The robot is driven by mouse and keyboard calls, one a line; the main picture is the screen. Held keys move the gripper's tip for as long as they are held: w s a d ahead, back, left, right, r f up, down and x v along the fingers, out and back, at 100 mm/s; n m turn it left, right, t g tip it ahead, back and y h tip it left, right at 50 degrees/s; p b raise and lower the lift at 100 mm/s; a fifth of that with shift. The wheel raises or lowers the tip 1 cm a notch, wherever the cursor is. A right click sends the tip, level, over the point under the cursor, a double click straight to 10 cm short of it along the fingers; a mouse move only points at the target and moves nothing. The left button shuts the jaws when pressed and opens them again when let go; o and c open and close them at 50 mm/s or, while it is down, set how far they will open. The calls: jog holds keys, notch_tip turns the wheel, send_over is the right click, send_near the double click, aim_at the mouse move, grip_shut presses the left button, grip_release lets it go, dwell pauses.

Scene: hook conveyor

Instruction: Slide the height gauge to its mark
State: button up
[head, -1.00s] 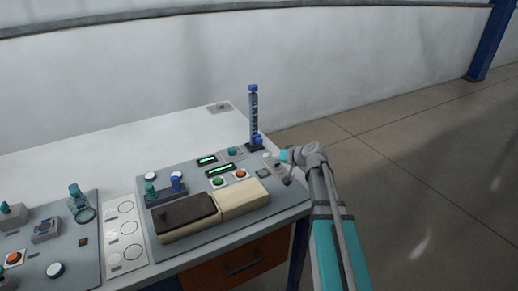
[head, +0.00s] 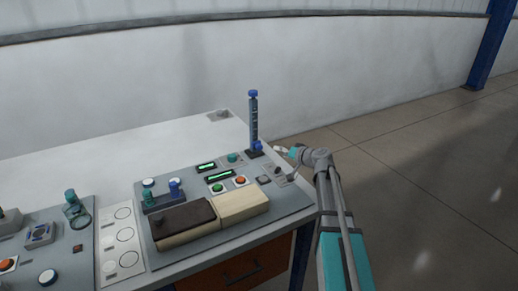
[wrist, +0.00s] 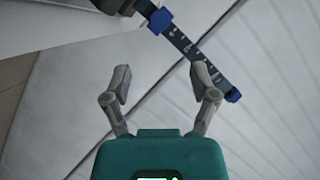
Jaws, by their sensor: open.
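The height gauge (head: 253,118) is an upright dark post with pale marks, a blue cap on top and a dark foot on the panel's back right corner. Its blue slider (head: 258,146) sits low, just above the foot. In the wrist view the gauge (wrist: 195,55) runs slanted beyond the fingertips, with the blue slider (wrist: 159,20) near its upper end. My gripper (head: 279,151) is just right of the slider in the head view. In the wrist view my gripper (wrist: 164,75) is open, with nothing between its fingers. Which mark is the target cannot be told.
The grey control panel (head: 165,245) carries buttons, green displays and a brown and cream block pair (head: 215,219). A second panel (head: 75,250) lies at left. The white tabletop (head: 90,165) behind is mostly clear. Open floor lies right of the table.

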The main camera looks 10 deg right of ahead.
aim_at(261, 147)
jog(key=b+x, duration=0.3)
jog(key=x, duration=1)
jog(key=shift+r, duration=0.1)
grip_shut()
